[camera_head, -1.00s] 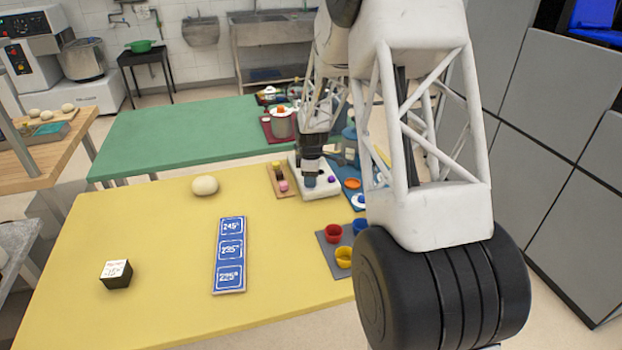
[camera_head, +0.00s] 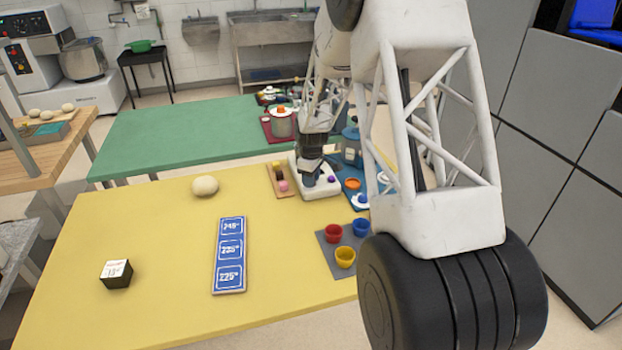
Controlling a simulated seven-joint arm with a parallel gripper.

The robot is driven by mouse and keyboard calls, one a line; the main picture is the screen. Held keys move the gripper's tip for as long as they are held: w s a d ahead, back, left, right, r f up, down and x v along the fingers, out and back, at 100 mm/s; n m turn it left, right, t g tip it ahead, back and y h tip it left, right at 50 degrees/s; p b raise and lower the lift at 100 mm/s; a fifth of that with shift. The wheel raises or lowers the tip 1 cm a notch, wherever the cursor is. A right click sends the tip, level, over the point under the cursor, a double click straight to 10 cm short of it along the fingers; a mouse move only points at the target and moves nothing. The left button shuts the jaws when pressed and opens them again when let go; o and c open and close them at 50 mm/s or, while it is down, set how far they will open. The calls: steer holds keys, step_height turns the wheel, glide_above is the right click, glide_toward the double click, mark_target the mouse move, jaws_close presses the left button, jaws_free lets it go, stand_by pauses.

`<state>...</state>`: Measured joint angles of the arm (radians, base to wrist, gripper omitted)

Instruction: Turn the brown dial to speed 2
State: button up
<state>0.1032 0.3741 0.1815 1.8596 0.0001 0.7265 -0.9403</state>
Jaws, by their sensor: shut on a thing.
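A white unit (camera_head: 323,189) stands near the far right edge of the yellow table, with a small purple knob (camera_head: 331,179) on its top right. My gripper (camera_head: 309,181) points down over the left part of its top. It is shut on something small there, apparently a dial. The fingers cover that spot, so I cannot make out the dial's brown colour, its pointer or any speed marks.
Left of the unit is a wooden tray (camera_head: 274,171) with small coloured pieces. Red (camera_head: 333,232), blue (camera_head: 361,227) and yellow cups (camera_head: 345,257) stand in front. A blue sign (camera_head: 230,231), dough ball (camera_head: 205,185) and dark cube (camera_head: 117,273) lie left.

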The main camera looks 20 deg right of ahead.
steer(key=m, duration=1.2)
stand_by(0.4)
steer(key=o, duration=0.9)
steer(key=shift+r, duration=0.15)
steer(key=shift+r, duration=3.8)
